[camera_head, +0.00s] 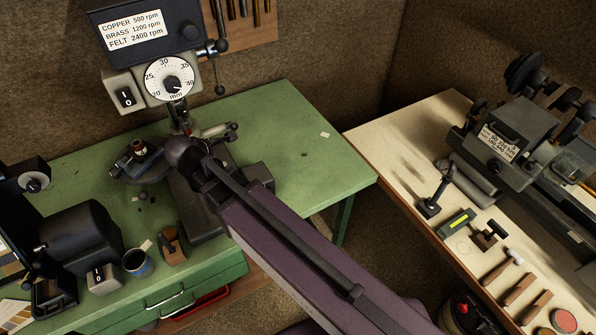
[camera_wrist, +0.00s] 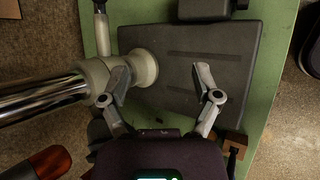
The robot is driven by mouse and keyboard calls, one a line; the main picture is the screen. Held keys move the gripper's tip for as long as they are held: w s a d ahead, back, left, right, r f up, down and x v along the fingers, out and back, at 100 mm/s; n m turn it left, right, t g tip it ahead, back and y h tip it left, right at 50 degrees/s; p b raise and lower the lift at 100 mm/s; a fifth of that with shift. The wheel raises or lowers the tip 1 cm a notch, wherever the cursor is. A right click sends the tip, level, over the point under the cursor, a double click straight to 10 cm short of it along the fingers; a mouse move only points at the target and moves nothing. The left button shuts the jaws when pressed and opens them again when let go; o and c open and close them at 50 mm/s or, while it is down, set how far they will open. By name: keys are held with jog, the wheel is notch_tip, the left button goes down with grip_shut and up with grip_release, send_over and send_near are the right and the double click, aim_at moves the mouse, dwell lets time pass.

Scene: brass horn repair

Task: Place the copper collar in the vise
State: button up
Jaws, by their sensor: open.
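A small copper-coloured piece (camera_head: 139,147), which looks like the collar, sits at the top of a dark vise-like fixture (camera_head: 126,168) on the green bench. It is too small to tell whether jaws clamp it. My gripper (camera_wrist: 160,83) is open and empty in the wrist view, with its fingers spread above a dark flat base plate (camera_wrist: 205,60). The left finger overlaps the edge of a pale round fitting in the picture. In the head view my arm hides the fingers, just right of the fixture. I cannot make out the collar in the wrist view.
A drill press (camera_head: 150,55) rises behind the fixture. The green bench (camera_head: 300,125) is mostly clear at right. A lathe (camera_head: 520,140) stands on a pale bench.

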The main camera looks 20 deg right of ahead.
jog(key=s+d+f+m+g+y, duration=0.2)
jog(key=s+d+m+g, duration=0.1)
jog(key=d+m, duration=0.7)
jog(key=s+d+f+m+g+y, duration=0.2)
jog(key=s+d+m+g, duration=0.2)
jog(key=d+m, duration=0.5)
jog(key=shift+s+d+f+m, duration=0.3)
jog(key=shift+s+d+m, duration=0.1)
jog(key=shift+s+d, duration=0.8)
